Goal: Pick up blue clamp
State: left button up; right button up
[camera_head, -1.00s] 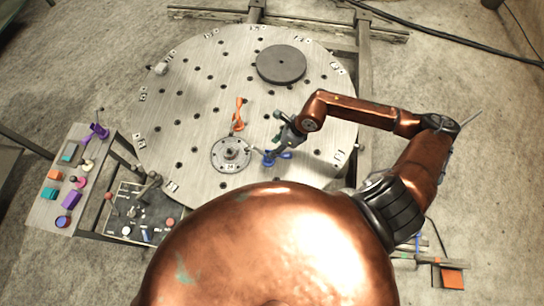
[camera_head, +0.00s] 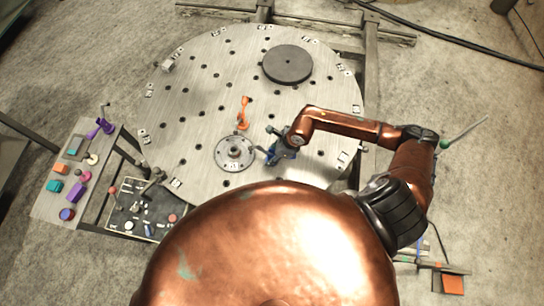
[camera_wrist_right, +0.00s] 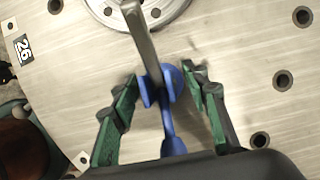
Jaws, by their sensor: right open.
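The blue clamp (camera_head: 273,156) stands on the round perforated metal table (camera_head: 205,120), just right of the central hub. In the right wrist view the blue clamp (camera_wrist_right: 167,110) lies between the two green-sided fingers of my right gripper (camera_wrist_right: 160,100). A gap shows between the clamp and the fingers, and the gripper is open. My left gripper is not in view.
An orange clamp (camera_head: 243,113) stands close by, behind the hub (camera_head: 234,153). A dark disc (camera_head: 287,64) lies at the table's back. A side tray with several coloured pieces and a control panel (camera_head: 140,210) stand at the left. The table's left part is mostly clear.

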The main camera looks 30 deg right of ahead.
aim_at(271, 152)
jog(key=shift+c, duration=0.4)
grip_shut()
jog(key=shift+r, duration=0.1)
jog(key=shift+w, duration=0.1)
jog(key=shift+r, duration=0.55)
notch_tip(271, 152, up, 2)
jog(key=shift+r, duration=0.15)
jog(key=s+a+r+b, duration=0.1)
jog(key=s+a+r, duration=0.2)
jog(key=s+r, duration=0.6)
jog(key=s, duration=0.4)
jog(key=shift+s+a+r, duration=0.25)
jog(key=shift+s+r, duration=0.05)
jog(key=shift+s, duration=0.05)
